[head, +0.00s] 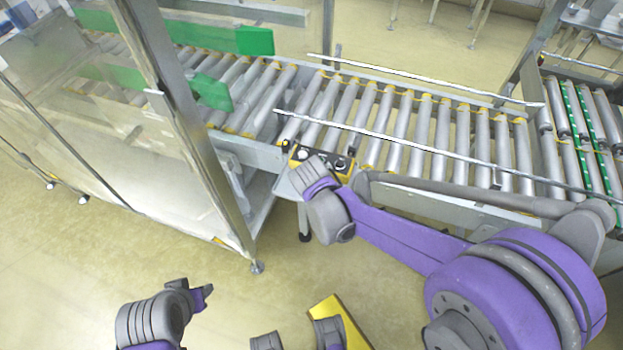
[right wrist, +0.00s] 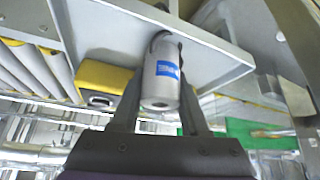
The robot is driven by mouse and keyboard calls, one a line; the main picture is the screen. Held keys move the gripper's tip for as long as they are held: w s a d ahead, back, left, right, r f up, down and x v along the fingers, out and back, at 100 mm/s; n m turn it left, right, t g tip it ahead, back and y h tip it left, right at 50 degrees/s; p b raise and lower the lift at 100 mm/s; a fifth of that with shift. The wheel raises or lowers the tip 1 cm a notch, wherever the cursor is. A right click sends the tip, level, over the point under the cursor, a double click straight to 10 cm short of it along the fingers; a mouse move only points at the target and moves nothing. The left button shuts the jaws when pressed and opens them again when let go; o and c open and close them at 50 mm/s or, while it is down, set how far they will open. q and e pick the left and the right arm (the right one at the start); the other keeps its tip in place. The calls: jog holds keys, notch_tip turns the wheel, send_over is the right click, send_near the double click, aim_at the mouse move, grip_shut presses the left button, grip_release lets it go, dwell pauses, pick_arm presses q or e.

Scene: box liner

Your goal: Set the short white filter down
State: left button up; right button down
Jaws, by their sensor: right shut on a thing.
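The short white filter (right wrist: 161,88) is a small pale cylinder with a blue label in the right wrist view. My right gripper (right wrist: 160,75) is shut on it, with one finger on each side. The filter's far end is close to a grey metal plate (right wrist: 100,28); I cannot tell whether they touch. In the head view my right wrist is beside the conveyor's near edge, and its fingers and the filter are hidden there. My left gripper (head: 205,293) is low at the left, over the floor, away from the conveyor; its jaw opening is unclear.
A roller conveyor (head: 400,125) with metal guide rails runs across the back. A yellow control box (head: 345,166) with buttons is at its near side, close to my right wrist. Green panels (head: 212,92) and a clear-walled metal frame (head: 190,130) stand left. The floor at lower left is open.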

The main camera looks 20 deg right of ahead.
jog(key=shift+f, duration=0.2)
jog(key=c, duration=0.7)
grip_release()
jog(key=shift+r, duration=0.1)
jog(key=shift+s+r, duration=0.15)
jog(key=shift+r, duration=0.25)
jog(key=p+v, duration=0.3)
jog(key=v, duration=0.8)
jog(key=s+d+f+n, duration=0.1)
jog(key=s+d, duration=0.1)
jog(key=s, duration=0.3)
jog(key=s+d+f+n+g+y, duration=0.1)
jog(key=s+d, duration=0.1)
jog(key=s, duration=0.4)
jog(key=s+d+f+n, duration=0.1)
jog(key=s+d, duration=0.1)
jog(key=s, duration=0.3)
jog(key=shift+s+d+f+y, duration=0.1)
jog(key=shift+s+f+y, duration=0.05)
jog(key=shift+s+y, duration=0.25)
